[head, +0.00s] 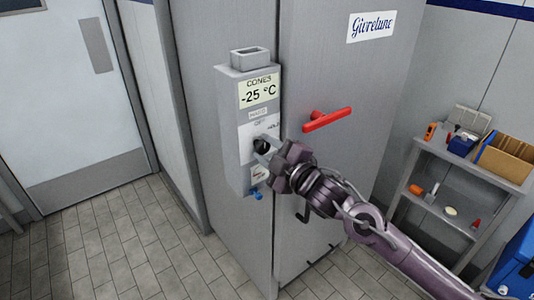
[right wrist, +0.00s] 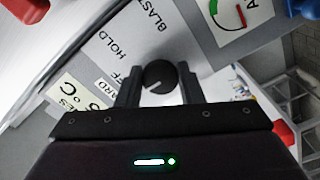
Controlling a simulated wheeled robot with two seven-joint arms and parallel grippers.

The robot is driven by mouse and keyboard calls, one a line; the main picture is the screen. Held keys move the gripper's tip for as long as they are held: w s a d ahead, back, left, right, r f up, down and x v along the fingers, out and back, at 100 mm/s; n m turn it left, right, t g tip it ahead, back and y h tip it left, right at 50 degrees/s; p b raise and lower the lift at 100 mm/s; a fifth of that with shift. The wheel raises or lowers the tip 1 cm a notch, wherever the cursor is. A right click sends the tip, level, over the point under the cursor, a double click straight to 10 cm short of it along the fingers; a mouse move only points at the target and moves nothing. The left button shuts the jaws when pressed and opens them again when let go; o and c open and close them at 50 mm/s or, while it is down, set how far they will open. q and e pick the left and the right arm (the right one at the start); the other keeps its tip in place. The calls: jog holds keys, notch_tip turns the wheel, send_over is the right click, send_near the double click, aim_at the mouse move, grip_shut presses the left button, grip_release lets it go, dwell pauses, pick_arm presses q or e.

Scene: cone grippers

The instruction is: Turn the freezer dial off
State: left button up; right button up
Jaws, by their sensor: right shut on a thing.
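The freezer's control box (head: 231,130) is a grey box on the side of the tall grey freezer (head: 330,70). Its black round dial (head: 261,144) is on the front face, below a display reading -25 °C. My right gripper (head: 265,146) is at the dial. In the right wrist view the dial (right wrist: 158,74) sits between the two fingers of the gripper (right wrist: 159,85), which is shut on it. A white pointer line on the dial slants toward the lower left. HOLD and BLAST labels show around it; another label, ending in FF, is partly hidden. My left gripper is not in view.
A red handle (head: 328,119) sticks out from the freezer door, right of the dial. A blue part (head: 257,194) hangs below the control box. A grey shelf (head: 480,165) with boxes and tools stands at the right. The tiled floor at left is clear.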

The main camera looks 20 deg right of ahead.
dwell(0.3)
jog(key=o, duration=1)
jog(key=b+v, duration=0.2)
jog(key=v, duration=0.5)
jog(key=shift+s, duration=0.4)
jog(key=shift+d, duration=0.1)
